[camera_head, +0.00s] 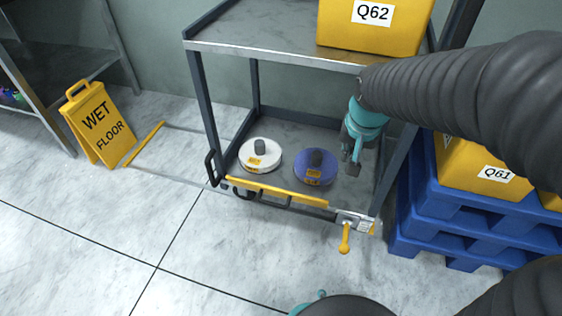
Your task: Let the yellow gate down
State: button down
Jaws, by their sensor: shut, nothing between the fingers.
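The yellow gate (275,192) shows as a long yellow bar across the front edge of the rack's lower shelf. A black loop handle (211,168) stands at its left end. At its right end is a pale metal latch block (356,222) with a yellow lever (345,238) hanging down. My gripper (353,166) is shut and empty. In the picture it is above the latch block and right of the blue reel, apart from the gate. My arm comes in from the right.
On the lower shelf sit a white reel (261,155) and a blue reel (316,166). Yellow bin Q62 (373,40) is on the upper shelf. Blue pallets (425,212) with bin Q61 (485,173) stand at right, a wet floor sign (97,122) at left. The front floor is clear.

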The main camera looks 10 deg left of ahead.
jog(key=w+a+f+g+p, duration=0.1)
jog(key=w+a+f+p, duration=0.15)
jog(key=a+f, duration=0.2)
jog(key=w+a+f+p, duration=0.1)
jog(key=w+a+f, duration=0.2)
jog(key=a, duration=0.2)
jog(key=a+f+g+p, duration=0.1)
jog(key=a+f, duration=0.4)
jog(key=f, duration=0.6)
jog(key=a+f+p, duration=0.1)
jog(key=a+f, duration=0.4)
jog(key=f, duration=0.6)
jog(key=shift+f+m+g+h+p, duration=0.3)
jog(key=shift+f+g+h, duration=0.05)
jog(key=shift+g+h, duration=0.05)
